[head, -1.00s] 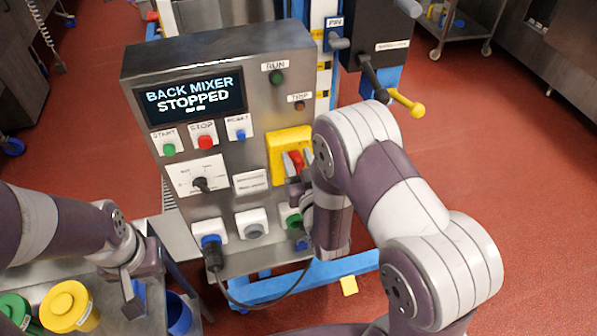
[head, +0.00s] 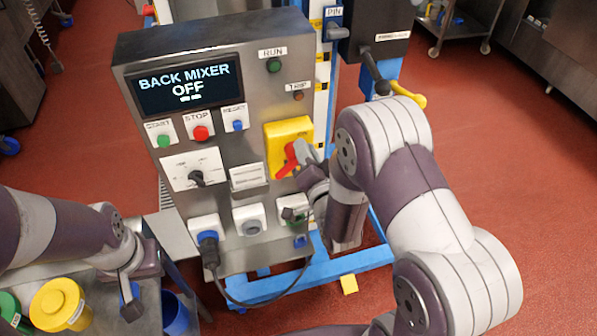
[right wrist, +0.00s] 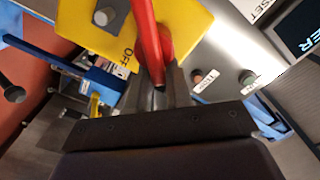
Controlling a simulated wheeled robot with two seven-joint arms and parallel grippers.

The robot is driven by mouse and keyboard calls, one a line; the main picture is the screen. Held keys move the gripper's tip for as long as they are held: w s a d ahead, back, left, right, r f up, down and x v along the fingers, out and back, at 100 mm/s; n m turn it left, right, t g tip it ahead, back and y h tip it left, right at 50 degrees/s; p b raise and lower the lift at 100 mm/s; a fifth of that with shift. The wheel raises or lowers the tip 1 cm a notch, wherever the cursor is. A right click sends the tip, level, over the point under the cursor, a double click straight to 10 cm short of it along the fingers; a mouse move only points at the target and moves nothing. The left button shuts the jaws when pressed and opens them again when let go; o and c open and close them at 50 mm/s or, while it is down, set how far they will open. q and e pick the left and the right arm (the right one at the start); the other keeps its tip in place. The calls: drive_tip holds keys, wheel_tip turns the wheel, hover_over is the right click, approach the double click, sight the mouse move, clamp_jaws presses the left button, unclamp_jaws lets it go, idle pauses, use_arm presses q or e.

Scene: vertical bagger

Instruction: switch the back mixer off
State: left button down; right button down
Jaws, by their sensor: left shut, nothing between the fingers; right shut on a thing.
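The back mixer's control panel (head: 225,150) stands in front of me. Its display (head: 186,83) reads "BACK MIXER OFF". A red rotary switch handle (head: 288,160) sits on a yellow plate (head: 290,130) on the panel's right side. My right gripper (head: 306,167) is at this switch and shut on the red handle, which also shows in the right wrist view (right wrist: 146,40). In that view the handle reaches down between the fingers (right wrist: 155,88), and an "OFF" label shows on the yellow plate. My left gripper (head: 130,292) is shut and empty at the lower left.
Green start (head: 163,141), red stop (head: 201,133) and blue reset (head: 238,125) buttons are left of the switch. A black cable (head: 250,305) hangs from a blue plug. Yellow-lidded tub (head: 60,304) stands near my left gripper. A yellow-ended lever (head: 413,97) stands behind my right arm.

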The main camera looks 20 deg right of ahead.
drive_tip(key=m+b, duration=0.1)
drive_tip(key=m, duration=0.1)
drive_tip(key=f+m+b, duration=0.1)
drive_tip(key=m, duration=0.1)
drive_tip(key=d+f+m+b, duration=0.1)
drive_tip(key=m, duration=0.2)
drive_tip(key=c, duration=0.9)
unclamp_jaws()
drive_tip(key=shift+a, duration=0.1)
drive_tip(key=shift+o, duration=0.2)
drive_tip(key=shift+s+r, duration=0.1)
drive_tip(key=shift+s, duration=2.35)
